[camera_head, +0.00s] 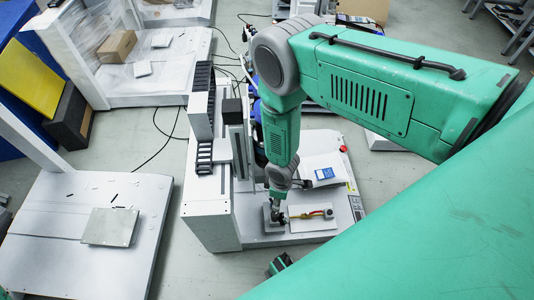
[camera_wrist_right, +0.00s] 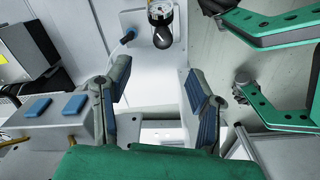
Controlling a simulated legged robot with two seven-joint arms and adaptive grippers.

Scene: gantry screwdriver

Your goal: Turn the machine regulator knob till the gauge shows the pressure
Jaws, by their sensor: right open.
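In the right wrist view a round pressure gauge (camera_wrist_right: 160,12) sits at the top on a white machine panel, its reading too small to tell. The dark regulator knob (camera_wrist_right: 162,38) is just below it. My right gripper (camera_wrist_right: 162,82) is open, its two blue-padded fingers apart and empty. The knob lies beyond the fingertips, between them in the picture and not touched. In the head view I cannot make out the gauge or knob. A small dark green part (camera_head: 278,264) shows by the machine's front edge, mostly hidden; I cannot tell if it is this gripper.
The white gantry machine (camera_head: 210,222) stands mid-scene, with a green arm over its deck. A white table (camera_head: 60,262) with a grey plate (camera_head: 110,227) is at left. A blue fitting (camera_wrist_right: 128,36) is beside the gauge. Green perforated parts (camera_wrist_right: 282,22) are at right.

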